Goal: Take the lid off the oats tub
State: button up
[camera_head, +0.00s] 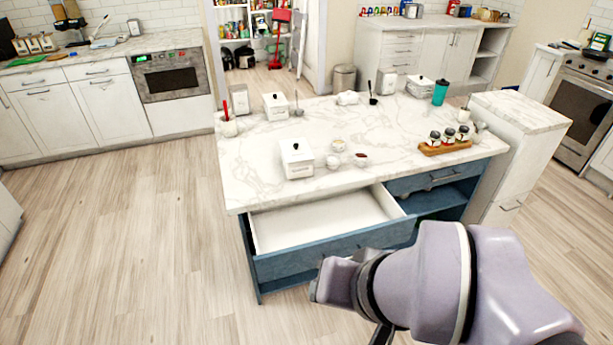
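A white square tub with a lid and a dark knob (297,160) stands near the front left of the marble island top. A similar white lidded tub (276,105) stands farther back, and a third lidded container (420,87) is at the back right. Their labels are too small to read, so I cannot tell which one is the oats tub. All three lids appear seated. My arm fills the lower right, in front of the island and apart from the tubs. My gripper's fingers do not show; only a dark part beside my wrist reaches the bottom edge.
A blue island drawer (335,247) stands pulled open, empty, below the front tub. Small bowls (334,162) sit right of that tub. A wooden tray (446,147) with several jars, a teal cup (440,92) and a red-handled utensil (226,111) stand elsewhere. The floor at left is clear.

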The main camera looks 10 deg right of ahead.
aim_at(294, 151)
jog(key=i+l+u, duration=0.1)
jog(key=i+l, duration=0.2)
jog(key=i, duration=0.15)
jog(key=i+l+u, duration=0.1)
jog(key=i+l, duration=0.25)
jog(key=i, duration=0.15)
